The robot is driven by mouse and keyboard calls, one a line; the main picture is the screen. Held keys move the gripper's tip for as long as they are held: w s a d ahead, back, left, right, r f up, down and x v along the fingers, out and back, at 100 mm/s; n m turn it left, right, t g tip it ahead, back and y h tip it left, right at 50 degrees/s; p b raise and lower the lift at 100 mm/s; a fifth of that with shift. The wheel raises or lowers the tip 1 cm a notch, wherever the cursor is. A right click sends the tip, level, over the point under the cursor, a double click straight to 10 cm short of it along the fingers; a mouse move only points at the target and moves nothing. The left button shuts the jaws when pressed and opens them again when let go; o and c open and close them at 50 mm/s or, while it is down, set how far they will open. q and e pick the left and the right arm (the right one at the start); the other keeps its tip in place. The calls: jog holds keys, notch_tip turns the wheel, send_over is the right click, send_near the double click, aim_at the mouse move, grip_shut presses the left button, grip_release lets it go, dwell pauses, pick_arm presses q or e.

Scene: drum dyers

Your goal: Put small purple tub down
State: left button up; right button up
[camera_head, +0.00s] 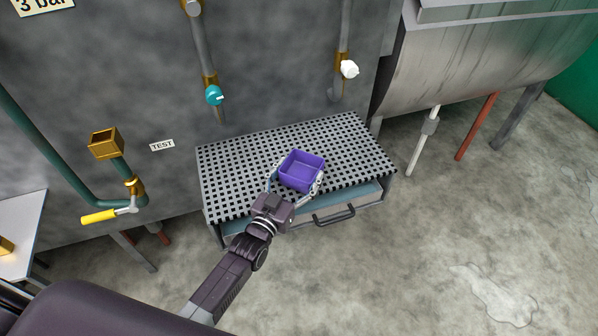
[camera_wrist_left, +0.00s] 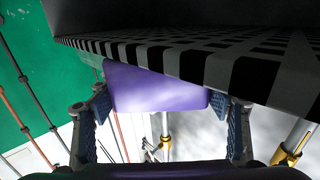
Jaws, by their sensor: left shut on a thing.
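The small purple tub (camera_head: 302,172) is open-topped, upright and looks empty in the head view. My left gripper (camera_head: 295,184) is shut on it, with one finger at each side. The tub is over the front middle part of a perforated metal grate (camera_head: 232,170). In the left wrist view the tub (camera_wrist_left: 155,88) sits between the two finger pads (camera_wrist_left: 168,115), close against the checkered grate edge (camera_wrist_left: 232,68). I cannot tell whether its bottom touches the grate. My right gripper is not in view.
Below the grate is a drawer with a dark handle (camera_head: 334,215). A teal valve knob (camera_head: 214,95) and a white knob (camera_head: 349,69) hang on pipes behind. A yellow-handled valve (camera_head: 100,216) is at left. A large metal drum (camera_head: 480,55) is at right. The grate around the tub is clear.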

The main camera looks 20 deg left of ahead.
pick_arm(q)
jog(key=o, duration=0.9)
jog(key=shift+f, duration=0.15)
jog(key=shift+c, duration=0.2)
jog(key=o, duration=0.4)
jog(key=shift+o, duration=0.2)
jog(key=shift+r, duration=0.25)
jog(key=s+a, duration=0.2)
jog(key=s, duration=1)
jog(key=shift+a+b, duration=0.15)
jog(key=shift+b, duration=0.15)
jog(key=shift+w, duration=0.1)
